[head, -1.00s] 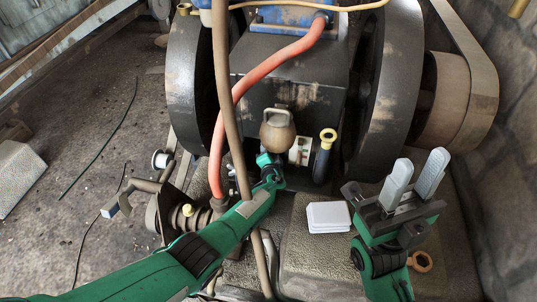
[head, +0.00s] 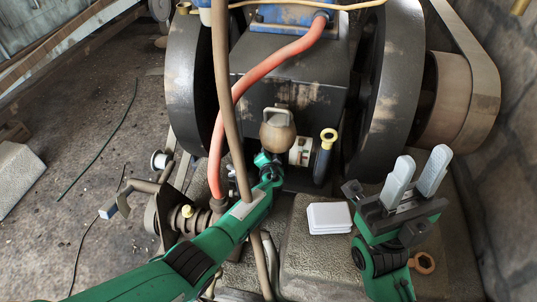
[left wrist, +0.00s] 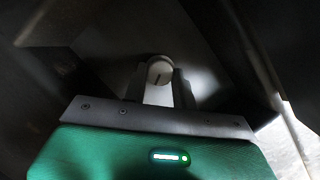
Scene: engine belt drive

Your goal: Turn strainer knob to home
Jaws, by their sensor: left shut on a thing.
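My left gripper (head: 268,166) is in front of the engine, just below a brown rounded cup with a loop handle (head: 277,135). The knob sits between the fingertips. In the head view, the fingertips and most of the knob are hidden behind my wrist and the cup. My right gripper (head: 417,172) is open and empty, pointing up, at the right.
An orange hose (head: 258,78) and a brown hose (head: 226,110) pass close to my left arm. Large flywheels (head: 386,95) flank the engine. A black yellow-topped handle (head: 325,155) stands right of the cup. A white block (head: 329,217) lies on the ledge between my arms.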

